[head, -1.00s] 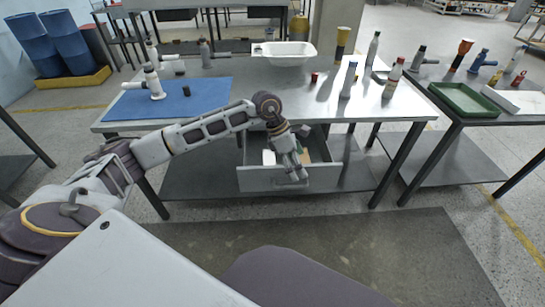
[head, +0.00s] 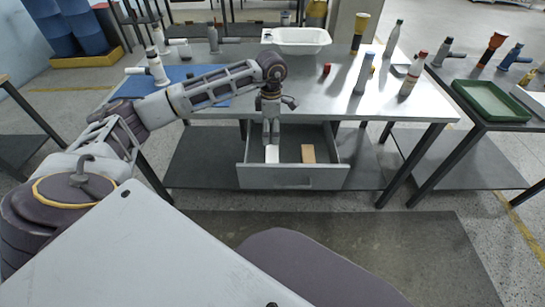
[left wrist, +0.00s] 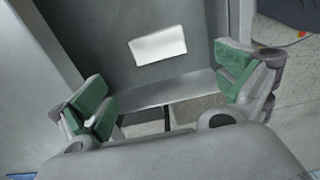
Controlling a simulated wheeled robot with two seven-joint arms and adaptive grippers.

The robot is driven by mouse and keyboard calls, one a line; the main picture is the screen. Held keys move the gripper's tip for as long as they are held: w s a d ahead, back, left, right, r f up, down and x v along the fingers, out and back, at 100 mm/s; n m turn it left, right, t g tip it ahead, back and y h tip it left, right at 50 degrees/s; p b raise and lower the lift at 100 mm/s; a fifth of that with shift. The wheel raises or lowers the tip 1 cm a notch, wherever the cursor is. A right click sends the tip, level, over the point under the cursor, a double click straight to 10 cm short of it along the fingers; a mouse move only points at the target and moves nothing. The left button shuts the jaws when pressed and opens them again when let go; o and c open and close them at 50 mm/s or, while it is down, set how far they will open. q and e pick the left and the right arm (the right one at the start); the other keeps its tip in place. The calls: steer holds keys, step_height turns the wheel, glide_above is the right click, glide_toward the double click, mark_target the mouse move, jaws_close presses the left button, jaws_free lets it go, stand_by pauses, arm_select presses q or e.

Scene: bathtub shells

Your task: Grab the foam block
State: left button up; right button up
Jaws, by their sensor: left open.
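A white block (head: 272,153), possibly the foam block, lies in the open drawer (head: 290,178) under the table. A tan block (head: 308,154) lies to its right; I cannot tell its material. My left gripper (head: 271,142) is open and points down over the drawer, above the white block, hiding part of it. In the left wrist view the white block (left wrist: 158,46) lies flat on the drawer floor beyond the gap between the green-padded fingers of the left gripper (left wrist: 163,88). They do not touch it. My right gripper is not in view.
The table (head: 310,100) holds a white basin (head: 296,40), a blue mat (head: 200,85), a small red cap (head: 327,69) and several bottles. A green tray (head: 490,100) is on the table at the right. The drawer walls stand close around the blocks.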

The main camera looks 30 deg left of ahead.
arm_select(q)
steer(key=b, duration=0.1)
glide_above(272, 153)
steer(key=f, duration=0.7)
steer(key=shift+s+f, duration=0.2)
steer(key=shift+f, duration=0.6)
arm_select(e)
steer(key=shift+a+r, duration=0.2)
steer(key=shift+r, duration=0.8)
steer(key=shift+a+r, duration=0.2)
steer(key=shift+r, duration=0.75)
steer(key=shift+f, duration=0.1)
arm_select(q)
steer(key=shift+f, duration=0.25)
steer(key=shift+w+f, duration=0.1)
steer(key=shift+f, duration=0.2)
step_height(272, 153, down, 3)
steer(key=shift+w+r+b, duration=0.1)
steer(key=shift+b, duration=0.45)
steer(key=shift+f, duration=0.65)
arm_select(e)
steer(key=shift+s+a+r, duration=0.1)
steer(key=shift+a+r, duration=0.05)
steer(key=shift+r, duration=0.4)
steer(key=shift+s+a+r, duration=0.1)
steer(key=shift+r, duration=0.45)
